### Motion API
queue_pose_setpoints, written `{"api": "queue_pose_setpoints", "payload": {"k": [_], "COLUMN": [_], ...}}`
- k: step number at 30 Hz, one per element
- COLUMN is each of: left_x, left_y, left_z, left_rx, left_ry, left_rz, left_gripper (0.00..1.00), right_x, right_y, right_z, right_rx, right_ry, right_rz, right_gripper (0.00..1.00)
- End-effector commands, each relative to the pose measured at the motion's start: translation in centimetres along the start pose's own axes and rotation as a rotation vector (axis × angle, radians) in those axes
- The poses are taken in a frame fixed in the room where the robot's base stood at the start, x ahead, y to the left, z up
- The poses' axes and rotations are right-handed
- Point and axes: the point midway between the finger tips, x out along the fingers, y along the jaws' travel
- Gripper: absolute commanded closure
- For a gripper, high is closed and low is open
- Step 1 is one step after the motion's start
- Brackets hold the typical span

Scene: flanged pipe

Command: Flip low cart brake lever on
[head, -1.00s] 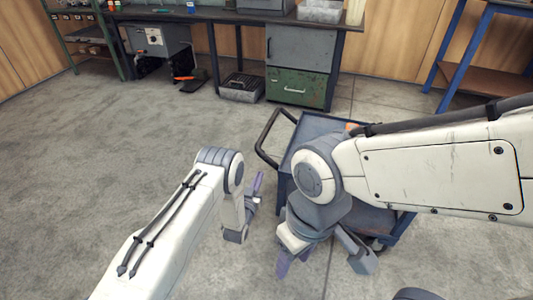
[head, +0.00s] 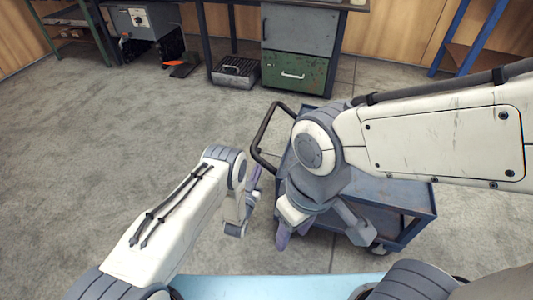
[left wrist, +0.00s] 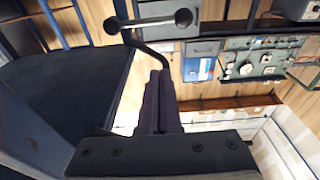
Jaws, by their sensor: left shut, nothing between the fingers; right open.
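The low cart (head: 405,190) is blue, with a flat top, a lower shelf and a black tube handle (head: 262,140) on its left end. My right arm covers part of it. My left gripper (head: 254,182) is shut and empty, just below the handle in the head view. In the left wrist view its fingers (left wrist: 160,95) are together, tips close to a black bent tube; I cannot tell if they touch. A grey rod with round ends (left wrist: 155,22), possibly the brake lever, lies beyond the tips. My right gripper (head: 294,232) is open and empty in front of the cart.
A workbench with a grey and green cabinet (head: 300,70) stands behind, with a dark crate (head: 235,72) on the floor beside it. A blue-legged table (head: 470,40) is at the back right.

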Motion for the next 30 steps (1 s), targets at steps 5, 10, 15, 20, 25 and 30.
{"api": "queue_pose_setpoints", "payload": {"k": [5,10,15,20,25,30], "left_x": [1.0,3.9,7.7,10.0,9.1,8.8], "left_y": [0.0,0.1,0.2,0.2,0.3,0.3], "left_z": [0.1,0.3,0.4,1.1,3.2,3.8], "left_rx": [0.0,0.0,0.0,-0.001,-0.001,0.0], "left_ry": [0.003,0.007,0.007,-0.001,-0.001,0.0], "left_rz": [0.0,0.001,0.002,0.002,0.003,0.003], "left_gripper": [1.0,1.0,1.0,1.0,1.0,1.0], "right_x": [0.6,2.2,4.1,5.8,7.0,7.3], "right_y": [0.0,0.2,0.3,0.4,0.5,0.5], "right_z": [0.0,0.1,0.2,0.3,0.4,0.4], "right_rx": [0.0,0.0,0.0,0.0,0.0,0.0], "right_ry": [0.0,0.0,0.0,0.0,0.0,0.0], "right_rz": [0.0,0.0,0.0,0.0,0.0,0.0], "right_gripper": [0.5,0.5,0.5,0.5,0.5,0.5]}}
